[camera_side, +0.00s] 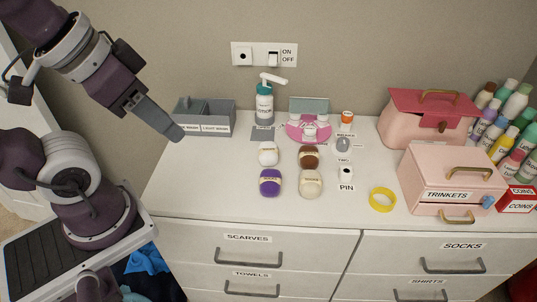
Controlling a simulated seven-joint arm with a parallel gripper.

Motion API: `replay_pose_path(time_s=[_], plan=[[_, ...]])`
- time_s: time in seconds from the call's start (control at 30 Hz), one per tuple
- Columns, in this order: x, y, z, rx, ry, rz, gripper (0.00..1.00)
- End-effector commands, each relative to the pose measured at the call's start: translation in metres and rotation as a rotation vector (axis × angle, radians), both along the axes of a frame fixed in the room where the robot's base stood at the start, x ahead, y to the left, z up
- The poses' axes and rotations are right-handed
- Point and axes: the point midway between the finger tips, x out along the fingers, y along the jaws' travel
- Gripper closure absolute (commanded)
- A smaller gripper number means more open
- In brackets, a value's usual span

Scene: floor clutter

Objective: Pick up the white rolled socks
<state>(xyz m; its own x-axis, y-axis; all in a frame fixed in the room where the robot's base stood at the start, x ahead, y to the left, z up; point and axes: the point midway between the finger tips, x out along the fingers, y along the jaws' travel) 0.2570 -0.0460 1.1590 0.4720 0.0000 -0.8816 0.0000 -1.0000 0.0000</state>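The white rolled socks (268,147) seem to be the small round white bundle on the white dresser top (215,180), at the back left of a group of similar bundles with bands. A brown bundle (309,151) lies to its right, a purple one (269,189) in front of it, and a cream one (311,191) diagonally in front right. My gripper (176,134) is up at the left, pointing down and right, apart from the bundles. Its fingers appear edge-on, so their opening is hidden. I see nothing held.
A grey divided box (222,116), a pump bottle (264,104) and a pink-and-teal item (307,128) stand behind the bundles. A yellow ring (382,200) and pink boxes (431,122) (451,182) are on the right. The dresser's left front is clear.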

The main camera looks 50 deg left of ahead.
Motion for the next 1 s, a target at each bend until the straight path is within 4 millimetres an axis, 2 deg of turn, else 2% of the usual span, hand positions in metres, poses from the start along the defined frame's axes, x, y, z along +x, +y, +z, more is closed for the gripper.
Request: replay_pose_path(time_s=[0.1, 0.37, 0.67, 0.77, 0.87, 0.9, 1.0], plan=[[0.0, 0.0, 0.0, 0.0, 0.0, 0.0, 0.64], [0.0, 0.0, 0.0, 0.0, 0.0, 0.0, 0.13], [0.0, 0.0, 0.001, 0.0, -0.001, 0.0, 0.12], [0.001, 0.0, 0.017, 0.0, -0.005, 0.0, 0.12], [0.002, 0.0, 0.047, 0.0, -0.007, 0.0, 0.12], [0.009, 0.006, 0.056, 0.013, -0.022, 0.02, 0.12], [0.058, 0.043, 0.072, 0.102, -0.152, 0.128, 0.12]])
